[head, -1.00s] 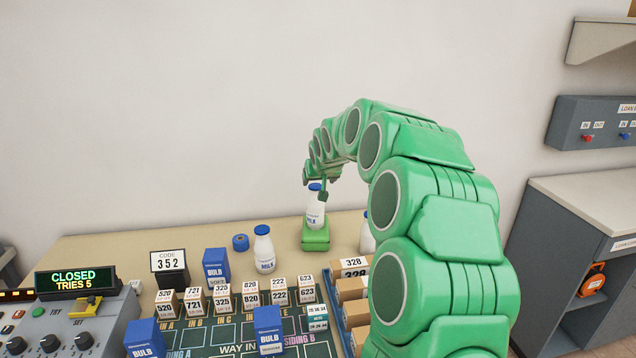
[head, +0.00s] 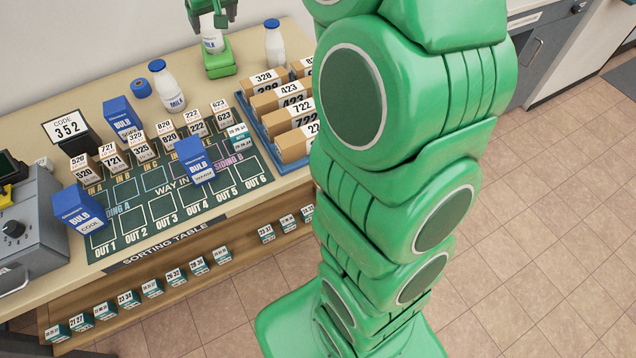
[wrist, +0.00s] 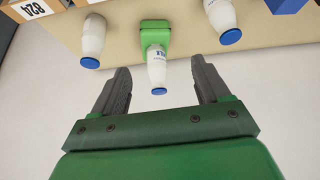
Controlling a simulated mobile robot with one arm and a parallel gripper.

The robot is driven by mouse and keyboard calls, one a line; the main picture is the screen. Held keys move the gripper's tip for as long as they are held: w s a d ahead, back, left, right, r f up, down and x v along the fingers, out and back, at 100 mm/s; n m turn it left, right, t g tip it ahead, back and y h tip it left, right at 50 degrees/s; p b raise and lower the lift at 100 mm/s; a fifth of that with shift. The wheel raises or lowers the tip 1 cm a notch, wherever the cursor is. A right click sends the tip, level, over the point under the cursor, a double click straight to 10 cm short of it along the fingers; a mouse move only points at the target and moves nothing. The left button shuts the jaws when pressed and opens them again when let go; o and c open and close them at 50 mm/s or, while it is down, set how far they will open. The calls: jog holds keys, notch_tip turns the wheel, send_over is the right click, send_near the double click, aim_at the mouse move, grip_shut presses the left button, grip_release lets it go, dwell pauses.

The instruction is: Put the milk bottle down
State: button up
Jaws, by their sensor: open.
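A white milk bottle with a blue cap (head: 211,42) stands on a small green stand (head: 221,66) at the back of the table. In the wrist view the bottle (wrist: 157,66) shows against the green stand (wrist: 154,28), its cap towards me. My gripper (wrist: 160,66) is open, one finger on each side of the bottle, with a visible gap on both sides. In the head view my gripper is at the top edge, partly cut off, over the bottle's top.
Two more milk bottles, one (head: 168,88) left and one (head: 274,46) right, flank the stand. Blue bulb boxes (head: 123,119), a blue tape roll (head: 141,88), a tray of numbered cartons (head: 243,104) and the sorting board (head: 130,241) are in front. My arm hides the table's right side.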

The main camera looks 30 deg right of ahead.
jog(key=s+f+g, duration=0.2)
jog(key=s+g, duration=0.2)
jog(key=s, duration=1.9)
jog(key=s+f+g, duration=0.2)
jog(key=s+g, duration=0.1)
jog(key=s, duration=2)
jog(key=shift+s+d+f+m+g, duration=0.2)
jog(key=shift+s+m+g, duration=0.1)
jog(key=shift+s+g, duration=0.1)
jog(key=shift+o, duration=0.2)
